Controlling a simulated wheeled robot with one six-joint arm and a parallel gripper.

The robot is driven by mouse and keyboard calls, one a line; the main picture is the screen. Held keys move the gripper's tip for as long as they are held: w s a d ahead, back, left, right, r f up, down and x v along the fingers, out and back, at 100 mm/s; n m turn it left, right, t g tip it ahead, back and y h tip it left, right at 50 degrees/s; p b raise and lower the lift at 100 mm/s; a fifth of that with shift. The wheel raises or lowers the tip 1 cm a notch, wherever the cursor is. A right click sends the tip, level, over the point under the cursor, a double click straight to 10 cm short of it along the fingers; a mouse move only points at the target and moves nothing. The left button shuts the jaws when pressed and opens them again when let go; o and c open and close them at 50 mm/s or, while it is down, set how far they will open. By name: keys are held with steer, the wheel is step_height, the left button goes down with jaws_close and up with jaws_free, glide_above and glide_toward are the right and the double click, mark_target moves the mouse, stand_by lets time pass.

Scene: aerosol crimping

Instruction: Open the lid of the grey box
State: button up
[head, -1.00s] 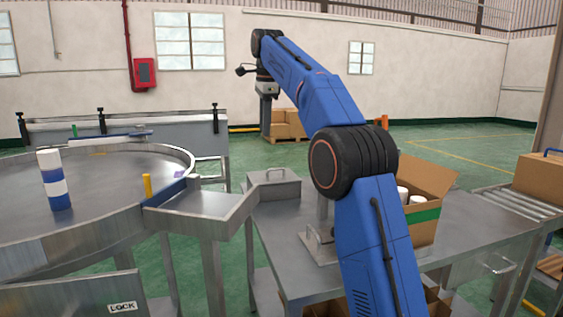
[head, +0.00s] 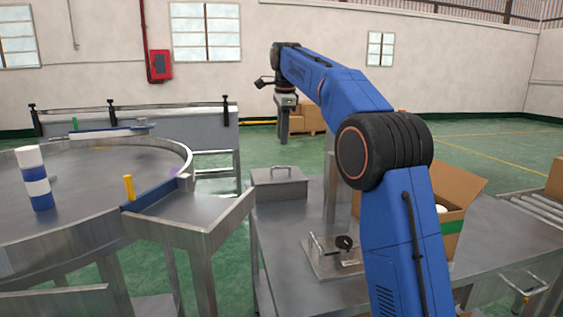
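The grey box (head: 280,190) sits on the back left part of the steel table. Its lid is closed and has a small bar handle (head: 281,170) on top. My gripper (head: 283,135) points down at the end of my blue arm. It appears above and behind the box in the head view, apart from the handle. Its fingers are small and seen nearly side-on, so I cannot tell their opening. Nothing is clearly seen in it.
A fixture plate with a black knob (head: 343,243) stands in front of the box. An open cardboard box (head: 453,190) is at the right, partly behind my arm. A round steel table (head: 90,205) with a blue-and-white can (head: 35,180) is at the left.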

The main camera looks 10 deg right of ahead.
mark_target(281, 167)
steer(key=f, duration=0.3)
steer(key=w+f, duration=0.1)
steer(key=f, duration=0.3)
steer(key=w+f, duration=0.1)
steer(key=f, duration=0.2)
steer(key=shift+f, duration=0.35)
steer(key=shift+c, duration=0.4)
jaws_close()
